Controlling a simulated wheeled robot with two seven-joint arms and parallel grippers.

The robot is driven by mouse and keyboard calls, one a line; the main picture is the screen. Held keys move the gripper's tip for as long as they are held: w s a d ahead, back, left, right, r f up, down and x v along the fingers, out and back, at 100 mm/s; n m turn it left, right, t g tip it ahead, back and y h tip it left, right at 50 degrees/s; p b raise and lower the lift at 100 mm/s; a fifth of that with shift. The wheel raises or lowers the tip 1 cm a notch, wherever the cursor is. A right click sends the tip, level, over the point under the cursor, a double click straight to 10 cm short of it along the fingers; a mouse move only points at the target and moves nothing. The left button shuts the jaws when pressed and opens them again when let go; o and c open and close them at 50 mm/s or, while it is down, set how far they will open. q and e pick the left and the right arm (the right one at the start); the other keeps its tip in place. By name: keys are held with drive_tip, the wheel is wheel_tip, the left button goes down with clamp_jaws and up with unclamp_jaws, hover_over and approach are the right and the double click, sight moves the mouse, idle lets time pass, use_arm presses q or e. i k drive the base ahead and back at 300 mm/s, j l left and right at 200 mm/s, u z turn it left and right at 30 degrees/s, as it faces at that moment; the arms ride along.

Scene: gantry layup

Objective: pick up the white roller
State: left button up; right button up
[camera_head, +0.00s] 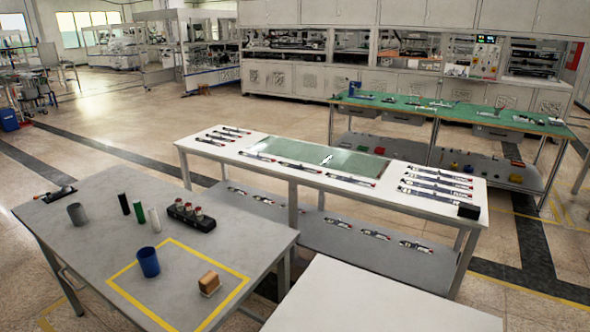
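The white roller (155,220) stands upright on the grey table (90,250) at the left, just outside the yellow taped outline. A green roller (139,212) and a black roller (124,204) stand upright in a row to its left and behind it. Neither of my grippers shows in the head view.
A blue cup (148,262) and a brown block (209,283) stand near the yellow outline. A grey cup (77,214) and a black holder with several red-and-white pieces (191,215) flank the rollers. A white surface (385,300) is at the front right; a long white bench (400,203) stands behind.

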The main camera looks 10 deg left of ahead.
sight(152, 212)
drive_tip(key=u, duration=1.25)
